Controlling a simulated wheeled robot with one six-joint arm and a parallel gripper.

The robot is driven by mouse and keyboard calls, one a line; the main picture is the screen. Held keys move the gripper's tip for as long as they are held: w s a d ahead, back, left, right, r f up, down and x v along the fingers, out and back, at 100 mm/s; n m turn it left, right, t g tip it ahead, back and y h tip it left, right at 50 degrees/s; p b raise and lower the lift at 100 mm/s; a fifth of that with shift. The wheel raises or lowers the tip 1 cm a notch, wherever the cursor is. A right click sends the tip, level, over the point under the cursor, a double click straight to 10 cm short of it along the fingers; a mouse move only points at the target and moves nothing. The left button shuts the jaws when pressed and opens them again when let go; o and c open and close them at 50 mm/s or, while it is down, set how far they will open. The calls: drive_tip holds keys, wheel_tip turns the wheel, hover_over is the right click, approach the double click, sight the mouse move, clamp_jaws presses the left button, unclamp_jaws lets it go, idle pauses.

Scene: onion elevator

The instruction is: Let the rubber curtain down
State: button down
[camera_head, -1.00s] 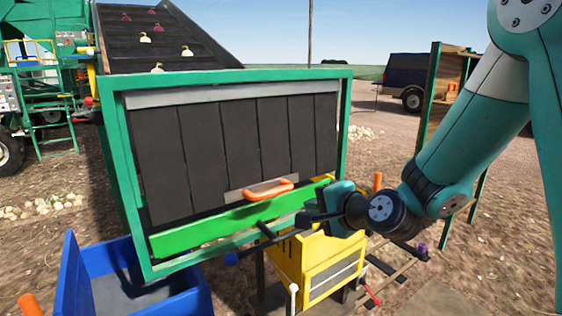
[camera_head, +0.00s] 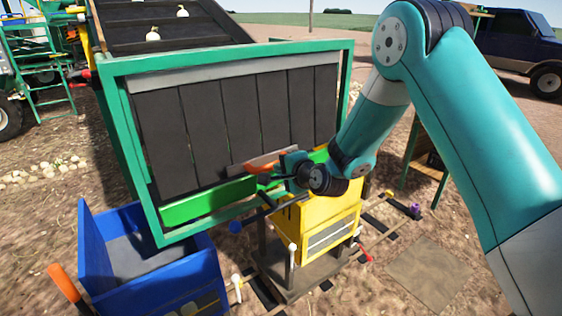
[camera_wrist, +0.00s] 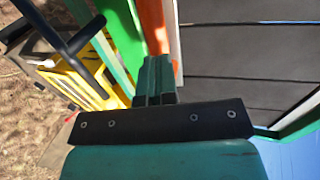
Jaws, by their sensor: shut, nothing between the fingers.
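The rubber curtain (camera_head: 206,132) is a row of dark strips hanging inside a green frame (camera_head: 350,75). Across its lower right part is a grey plate with an orange handle (camera_head: 262,169), and a bright green bar (camera_head: 207,202) runs below. My gripper (camera_head: 266,179) is shut and empty at the handle, partly covering its right end. In the wrist view, the closed fingers (camera_wrist: 153,75) point toward the orange handle (camera_wrist: 154,28), with the dark strips (camera_wrist: 245,60) to the right. I cannot tell whether the fingers touch the handle.
A yellow box (camera_head: 320,222) stands under the frame's right side. A blue bin (camera_head: 92,245) is at lower left. A dark conveyor (camera_head: 170,28) with pale onions rises behind the frame.

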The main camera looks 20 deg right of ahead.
sight(273, 163)
drive_tip(key=shift+w+f, duration=0.1)
drive_tip(key=shift+w, duration=0.1)
drive_tip(key=w+f+b, duration=0.1)
drive_tip(key=b, duration=0.1)
drive_tip(key=w+a+t+b, duration=0.1)
drive_tip(key=b, duration=0.2)
drive_tip(key=shift+w+f, duration=0.35)
drive_tip(key=shift+f, duration=0.05)
drive_tip(key=shift+w+a+b, duration=0.1)
drive_tip(key=shift+w+b, duration=0.25)
drive_tip(key=shift+r+t+y, duration=0.15)
drive_tip(key=shift+t+y, duration=0.15)
drive_tip(key=shift+w+r, duration=0.1)
drive_tip(key=shift+r, duration=0.15)
